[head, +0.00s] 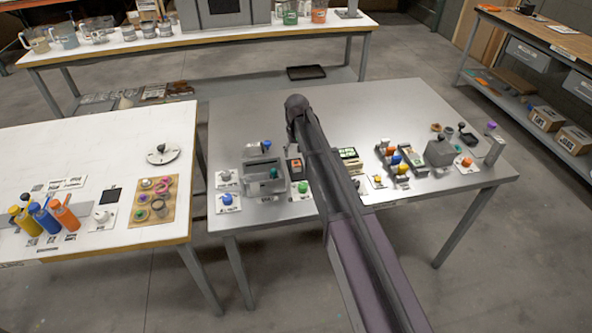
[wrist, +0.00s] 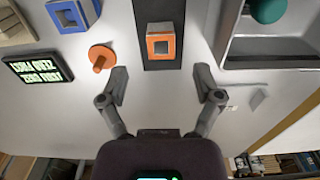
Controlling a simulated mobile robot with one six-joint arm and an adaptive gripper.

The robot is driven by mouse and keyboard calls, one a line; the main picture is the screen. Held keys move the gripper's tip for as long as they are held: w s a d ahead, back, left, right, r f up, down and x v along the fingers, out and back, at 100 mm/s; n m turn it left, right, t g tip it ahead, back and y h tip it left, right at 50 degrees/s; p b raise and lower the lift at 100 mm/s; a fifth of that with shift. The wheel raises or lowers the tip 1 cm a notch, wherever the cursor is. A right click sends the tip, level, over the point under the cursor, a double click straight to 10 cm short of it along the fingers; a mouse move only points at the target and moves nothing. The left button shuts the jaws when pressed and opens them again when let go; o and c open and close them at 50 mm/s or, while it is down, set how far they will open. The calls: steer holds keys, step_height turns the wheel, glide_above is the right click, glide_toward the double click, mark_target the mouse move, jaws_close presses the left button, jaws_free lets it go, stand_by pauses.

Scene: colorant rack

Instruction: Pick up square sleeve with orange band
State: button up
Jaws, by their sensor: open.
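The square sleeve with the orange band (wrist: 152,46) is in the wrist view, a small block with a grey top part, an orange front frame and a dark square opening. It sits on a dark strip (wrist: 158,12) at top centre. In the head view an orange-banded block (head: 294,165) shows just left of my arm and looks like the same sleeve. My gripper (wrist: 160,75) is open and empty, its two fingers spread left and right, below the sleeve in the wrist picture, with no visible contact. In the head view my arm hides the gripper.
In the wrist view, an orange round piece with a peg (wrist: 101,55), a blue square sleeve (wrist: 72,14) and a lettered display (wrist: 38,67) lie left. A grey tray (wrist: 228,45) with a teal ball (wrist: 268,10) stands right. The metal table's (head: 250,115) back is clear.

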mark_target(296, 163)
steer(key=shift+f, duration=0.2)
stand_by(0.3)
steer(key=shift+f+b, duration=2.5)
steer(key=shift+b, duration=0.15)
steer(key=c, duration=1)
